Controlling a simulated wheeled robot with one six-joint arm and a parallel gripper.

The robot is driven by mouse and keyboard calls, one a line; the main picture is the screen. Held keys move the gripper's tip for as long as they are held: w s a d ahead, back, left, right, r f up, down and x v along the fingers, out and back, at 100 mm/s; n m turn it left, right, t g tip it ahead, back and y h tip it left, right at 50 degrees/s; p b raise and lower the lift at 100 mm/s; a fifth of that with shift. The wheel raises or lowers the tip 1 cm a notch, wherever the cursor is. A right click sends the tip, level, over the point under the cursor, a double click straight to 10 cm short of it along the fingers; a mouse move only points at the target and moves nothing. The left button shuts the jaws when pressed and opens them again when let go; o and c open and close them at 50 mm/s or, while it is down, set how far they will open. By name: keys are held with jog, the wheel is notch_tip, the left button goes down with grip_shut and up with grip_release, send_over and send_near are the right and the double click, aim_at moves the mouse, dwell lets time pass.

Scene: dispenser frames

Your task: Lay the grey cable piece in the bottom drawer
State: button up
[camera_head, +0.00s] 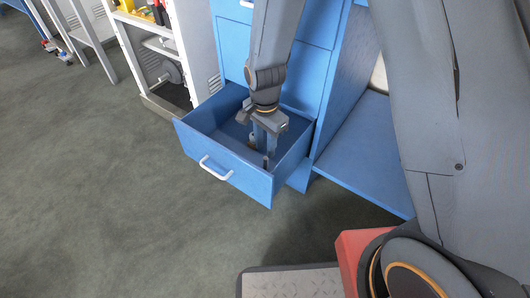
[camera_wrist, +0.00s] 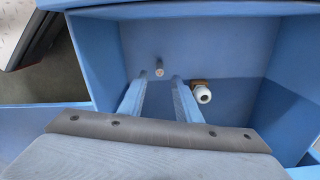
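The bottom drawer (camera_head: 225,167) is blue, pulled out, with a white handle on its front. My gripper (camera_head: 266,152) points down inside it. In the wrist view my gripper's two fingers (camera_wrist: 160,75) are apart. The short grey cable piece (camera_wrist: 159,69) shows end-on between and just beyond the fingertips, with a gap on each side. It appears to be in the drawer; whether it touches the drawer floor I cannot tell. A brown and white fitting (camera_wrist: 202,94) lies in the drawer to the right of the right finger.
The blue cabinet (camera_head: 343,80) rises behind the drawer, with a low blue shelf (camera_head: 370,150) to its right. A white-framed rack (camera_head: 165,60) stands to the left. The grey floor (camera_head: 100,200) in front is clear.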

aim_at(265, 159)
jog(key=s+a+r+n+p, duration=0.1)
jog(key=s+a+r+n, duration=0.1)
jog(key=s+r+n, duration=0.45)
jog(key=s+a+r+n, duration=0.1)
jog(key=s+a+r, duration=0.15)
jog(key=r, duration=0.65)
jog(key=s+r+n, duration=0.3)
jog(key=s+n, duration=0.1)
jog(key=s, duration=0.2)
jog(key=s+r+n+y, duration=0.1)
jog(key=s+r+n, duration=0.3)
jog(key=s, duration=0.3)
jog(key=shift+d+n, duration=0.2)
jog(key=shift+n, duration=0.25)
jog(key=d+r+m+p, duration=0.3)
jog(key=d+r+p, duration=0.7)
jog(key=r+p, duration=0.3)
jog(key=d+r+m+h+p, duration=0.1)
jog(key=d+r+m+p, duration=0.2)
jog(key=d+r+p, duration=0.7)
notch_tip(265, 159, up, 4)
jog(key=p, duration=0.8)
jog(key=shift+s+d+m, duration=0.2)
jog(key=shift+d+m, duration=0.1)
jog(key=shift+d, duration=0.1)
